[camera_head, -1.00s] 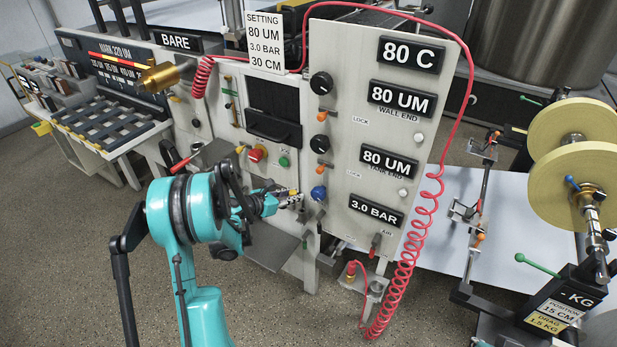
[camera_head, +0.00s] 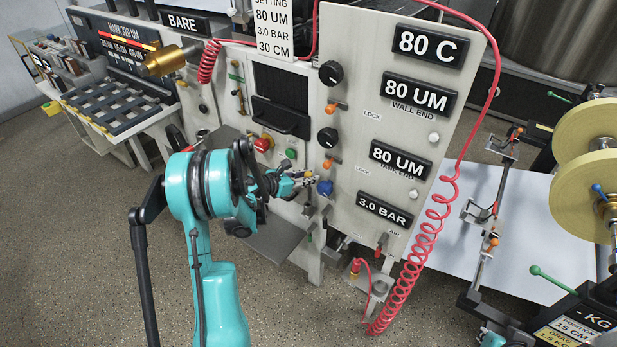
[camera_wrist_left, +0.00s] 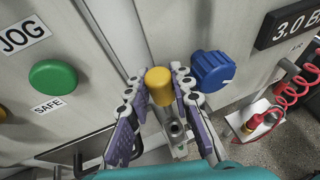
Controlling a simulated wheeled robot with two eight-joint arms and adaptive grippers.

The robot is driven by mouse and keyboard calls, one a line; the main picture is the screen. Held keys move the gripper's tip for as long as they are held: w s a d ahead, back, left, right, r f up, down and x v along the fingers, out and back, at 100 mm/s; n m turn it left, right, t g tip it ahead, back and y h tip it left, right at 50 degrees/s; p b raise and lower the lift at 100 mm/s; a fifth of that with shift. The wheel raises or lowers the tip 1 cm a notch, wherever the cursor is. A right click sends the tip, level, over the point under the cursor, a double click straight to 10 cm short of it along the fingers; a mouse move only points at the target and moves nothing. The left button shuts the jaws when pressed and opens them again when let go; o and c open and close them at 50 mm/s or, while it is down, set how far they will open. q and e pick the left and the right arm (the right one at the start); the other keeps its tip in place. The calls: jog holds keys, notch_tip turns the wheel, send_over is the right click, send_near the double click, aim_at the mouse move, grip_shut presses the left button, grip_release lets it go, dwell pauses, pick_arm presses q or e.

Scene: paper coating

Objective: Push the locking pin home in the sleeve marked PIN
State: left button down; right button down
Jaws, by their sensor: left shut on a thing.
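My left gripper (camera_head: 303,178) is in front of the machine's front, just left of the blue knob (camera_head: 325,187). In the left wrist view its two fingers (camera_wrist_left: 158,90) stand on either side of a yellow-capped pin (camera_wrist_left: 158,78), shut on it. A metal socket-like part (camera_wrist_left: 175,130) shows just below the cap, between the fingers. It may be the sleeve; no PIN marking is readable. I cannot tell how deep the pin sits or whether it is in the sleeve. My right gripper is not in view.
The blue knob (camera_wrist_left: 212,71) is close beside the right finger in the left wrist view. A red coiled hose (camera_head: 415,255) hangs in front of the panel's right side. Open floor (camera_head: 85,215) is at left.

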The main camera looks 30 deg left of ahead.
aim_at(308, 189)
pick_arm(q)
jog(key=shift+f+b, duration=1.5)
jog(key=shift+f, duration=1.4)
jog(key=shift+f, duration=2.3)
jog(key=c, duration=1.3)
grip_release()
jog(key=shift+o, duration=0.2)
jog(key=shift+s, duration=0.1)
jog(key=v, duration=1.2)
